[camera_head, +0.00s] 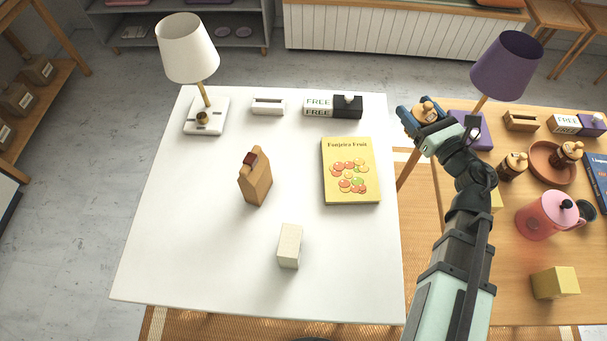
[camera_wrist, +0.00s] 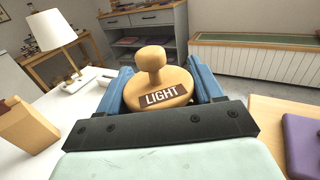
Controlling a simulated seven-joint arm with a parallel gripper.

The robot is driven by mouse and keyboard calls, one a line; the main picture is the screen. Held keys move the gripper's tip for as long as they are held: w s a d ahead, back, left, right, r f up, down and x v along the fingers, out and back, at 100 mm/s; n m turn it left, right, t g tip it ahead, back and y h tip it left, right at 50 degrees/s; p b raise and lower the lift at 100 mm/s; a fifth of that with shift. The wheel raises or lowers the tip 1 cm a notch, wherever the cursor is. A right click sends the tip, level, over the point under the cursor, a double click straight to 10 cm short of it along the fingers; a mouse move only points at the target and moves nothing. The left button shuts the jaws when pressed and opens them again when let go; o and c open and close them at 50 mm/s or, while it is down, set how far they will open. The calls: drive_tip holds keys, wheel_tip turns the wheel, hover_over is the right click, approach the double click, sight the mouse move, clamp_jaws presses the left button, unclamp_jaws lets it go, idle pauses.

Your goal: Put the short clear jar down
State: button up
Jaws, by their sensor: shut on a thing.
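The jar (camera_head: 425,110) between my fingers shows a round tan wooden lid with a knob; in the wrist view its lid (camera_wrist: 154,78) bears a brown label reading "LIGHT". Its clear body is mostly hidden below the lid and by the fingers. My gripper (camera_head: 423,116) has blue fingers, closed on opposite sides of the jar, and the jar looks upright. In the head view it appears over the gap between the white table (camera_head: 200,260) and the wooden table (camera_head: 470,280). I cannot tell its exact height.
The white table holds a white lamp (camera_head: 187,50), yellow book (camera_head: 350,172), brown bag (camera_head: 255,180) and pale block (camera_head: 290,245). The wooden table holds a purple lamp (camera_head: 506,65), dark-filled jars (camera_head: 512,167), a terracotta plate (camera_head: 540,172) and pink pot (camera_head: 545,216). The white table's front left is clear.

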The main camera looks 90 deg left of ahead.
drive_tip(key=s+a+n+g+h, duration=0.2)
drive_tip(key=s+n+g+h, duration=0.35)
drive_tip(key=s, duration=3.15)
drive_tip(key=shift+m+y, duration=0.35)
drive_tip(key=shift+m, duration=0.1)
drive_tip(key=shift+w+d+f, duration=0.1)
drive_tip(key=shift+f, duration=3.65)
drive_tip(key=shift+w+d+f, duration=0.1)
drive_tip(key=shift+f, duration=3.65)
drive_tip(key=shift+f, duration=0.15)
drive_tip(key=o, duration=1.3)
hover_over(287, 163)
